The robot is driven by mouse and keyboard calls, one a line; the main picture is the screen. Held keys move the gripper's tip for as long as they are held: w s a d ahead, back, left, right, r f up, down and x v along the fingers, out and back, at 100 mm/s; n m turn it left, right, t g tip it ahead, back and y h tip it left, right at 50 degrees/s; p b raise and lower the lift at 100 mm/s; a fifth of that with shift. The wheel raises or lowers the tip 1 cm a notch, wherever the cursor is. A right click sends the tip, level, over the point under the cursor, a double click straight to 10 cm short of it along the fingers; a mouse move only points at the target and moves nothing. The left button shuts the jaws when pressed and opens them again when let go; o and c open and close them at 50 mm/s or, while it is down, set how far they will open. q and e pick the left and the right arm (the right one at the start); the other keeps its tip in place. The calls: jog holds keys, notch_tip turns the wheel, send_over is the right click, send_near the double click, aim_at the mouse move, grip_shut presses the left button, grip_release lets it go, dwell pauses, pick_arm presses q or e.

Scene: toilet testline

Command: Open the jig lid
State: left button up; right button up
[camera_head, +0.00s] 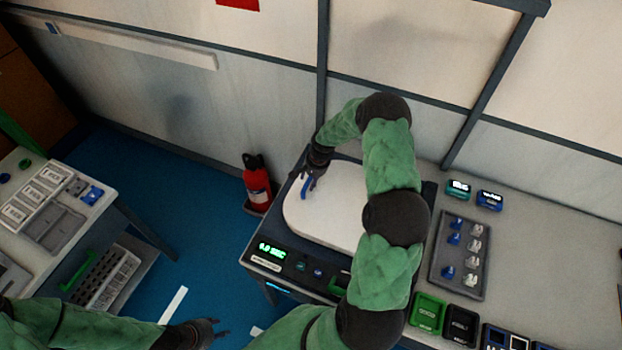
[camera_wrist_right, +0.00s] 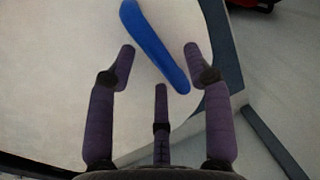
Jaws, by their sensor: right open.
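The jig lid (camera_head: 320,213) is a white rounded panel on the dark test jig (camera_head: 290,248), and it lies flat and closed. A blue handle (camera_head: 305,188) stands on its left part. My right gripper (camera_head: 313,178) is at the handle, reaching over from the back. In the right wrist view the blue handle (camera_wrist_right: 155,45) lies slanted beyond and between the open fingers of the gripper (camera_wrist_right: 160,70); I see no clear contact. My left gripper (camera_head: 215,332) is low at the bottom of the head view, over the floor, away from the jig; its finger state is unclear.
A grey tray (camera_head: 436,275) with several blue and white parts lies right of the jig. Green and black bins (camera_head: 428,312) stand in front of it. A red extinguisher (camera_head: 257,183) stands left of the jig. Another table (camera_head: 60,235) is at the far left, with blue floor between.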

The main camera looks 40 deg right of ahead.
jog(key=shift+f, duration=0.1)
grip_shut()
